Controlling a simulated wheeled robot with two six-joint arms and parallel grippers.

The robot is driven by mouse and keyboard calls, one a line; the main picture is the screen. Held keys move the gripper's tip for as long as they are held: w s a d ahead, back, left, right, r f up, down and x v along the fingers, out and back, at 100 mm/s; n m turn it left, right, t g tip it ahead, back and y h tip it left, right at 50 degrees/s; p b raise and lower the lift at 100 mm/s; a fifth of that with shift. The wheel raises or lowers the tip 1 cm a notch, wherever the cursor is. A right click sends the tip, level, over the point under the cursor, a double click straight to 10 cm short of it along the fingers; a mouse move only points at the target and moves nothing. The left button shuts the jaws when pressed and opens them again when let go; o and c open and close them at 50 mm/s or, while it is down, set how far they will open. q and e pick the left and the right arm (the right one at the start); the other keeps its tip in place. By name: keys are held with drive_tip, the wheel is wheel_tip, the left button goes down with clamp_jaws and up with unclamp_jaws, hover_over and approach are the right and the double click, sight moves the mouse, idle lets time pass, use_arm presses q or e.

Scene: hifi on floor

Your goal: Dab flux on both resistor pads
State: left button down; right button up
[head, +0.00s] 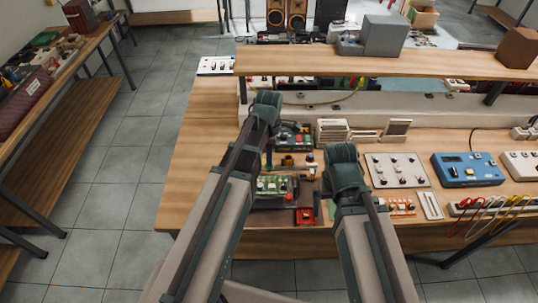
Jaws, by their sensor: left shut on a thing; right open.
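A green circuit board (272,185) with small pale parts lies near the front edge of the workbench, in a dark holder. The resistor pads are too small to make out. My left gripper (268,158) points down just behind the board, largely covered by my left arm. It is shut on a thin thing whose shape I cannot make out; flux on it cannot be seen. My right gripper (331,185) is open, to the right of the board and apart from it; its fingers are mostly hidden by my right arm.
Behind is a dark box with coloured buttons (294,136). Right are a white knob panel (398,170), a blue meter (467,169) and coloured leads (487,213). The bench's left end (195,150) is clear.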

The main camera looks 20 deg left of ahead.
use_arm(q)
drive_tip(key=shift+s+a, duration=0.1)
drive_tip(key=shift+s, duration=0.15)
drive_tip(key=shift+w+f, duration=0.2)
drive_tip(key=shift+f, duration=0.1)
drive_tip(key=shift+s+f+b, duration=0.1)
drive_tip(key=shift+f+b, duration=0.45)
drive_tip(key=shift+b, duration=0.3)
drive_tip(key=shift+f+b, duration=1.5)
drive_tip(key=shift+f, duration=0.05)
drive_tip(key=shift+f+b, duration=0.4)
drive_tip(key=shift+b, duration=0.05)
idle(0.4)
wheel_tip(320, 180, up, 5)
drive_tip(key=p, duration=0.4)
drive_tip(key=shift+f+p, duration=0.15)
drive_tip(key=shift+p, duration=0.2)
drive_tip(key=shift+f, duration=0.1)
drive_tip(key=shift+f, duration=0.1)
